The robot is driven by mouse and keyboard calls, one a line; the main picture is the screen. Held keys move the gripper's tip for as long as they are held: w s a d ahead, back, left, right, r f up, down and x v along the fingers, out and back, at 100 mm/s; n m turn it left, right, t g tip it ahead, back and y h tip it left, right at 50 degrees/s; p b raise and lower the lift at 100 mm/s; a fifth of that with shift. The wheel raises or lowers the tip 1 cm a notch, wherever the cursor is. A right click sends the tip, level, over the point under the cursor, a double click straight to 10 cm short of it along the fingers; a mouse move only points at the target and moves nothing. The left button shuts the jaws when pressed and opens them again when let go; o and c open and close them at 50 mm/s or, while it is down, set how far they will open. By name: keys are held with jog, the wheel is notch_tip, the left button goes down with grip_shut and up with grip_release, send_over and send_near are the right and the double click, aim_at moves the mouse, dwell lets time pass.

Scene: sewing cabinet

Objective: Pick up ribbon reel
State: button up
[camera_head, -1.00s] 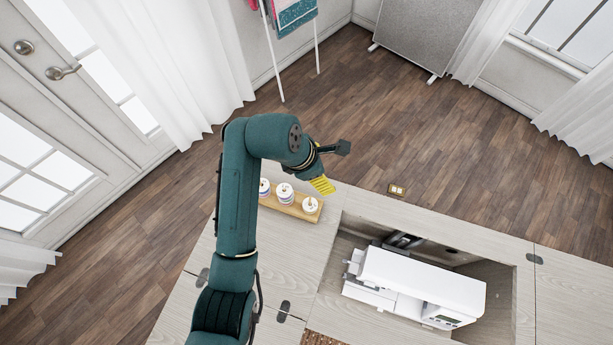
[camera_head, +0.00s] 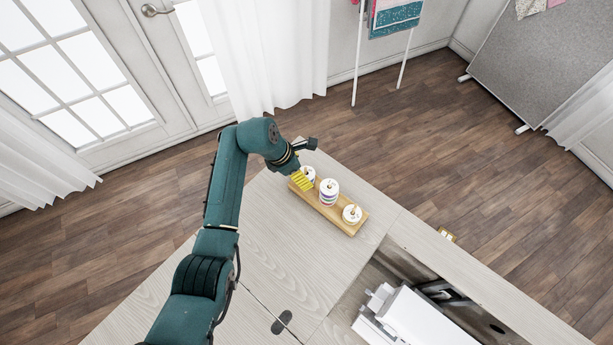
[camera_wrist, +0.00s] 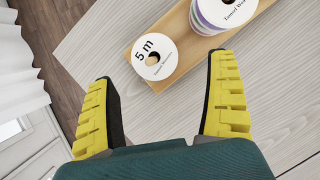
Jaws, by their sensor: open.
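Several white-topped ribbon reels stand on a wooden tray (camera_head: 330,212) on the cabinet top. The nearest reel (camera_wrist: 152,56), labelled "5 m", is at the tray's left end in the wrist view. In the head view this end reel (camera_head: 309,172) is partly hidden by my gripper. A middle reel (camera_head: 328,190) has coloured stripes and also shows at the top of the wrist view (camera_wrist: 222,14). A short reel (camera_head: 352,214) stands at the other end. My gripper (camera_wrist: 158,100) is open and empty, its yellow fingers pointing toward the "5 m" reel, which is not between them.
The pale cabinet top (camera_head: 270,235) is clear on the near side of the tray. A white sewing machine (camera_head: 410,318) sits in a recess to the right. Beyond the cabinet's far edge is wooden floor.

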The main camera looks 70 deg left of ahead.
aim_at(306, 174)
jog(key=b+x, duration=0.1)
jog(key=x, duration=0.4)
jog(key=shift+a+b, duration=0.2)
jog(key=shift+b, duration=0.2)
jog(key=c, duration=1.1)
notch_tip(306, 174, up, 10)
jog(key=p, duration=0.2)
jog(key=shift+p, duration=0.35)
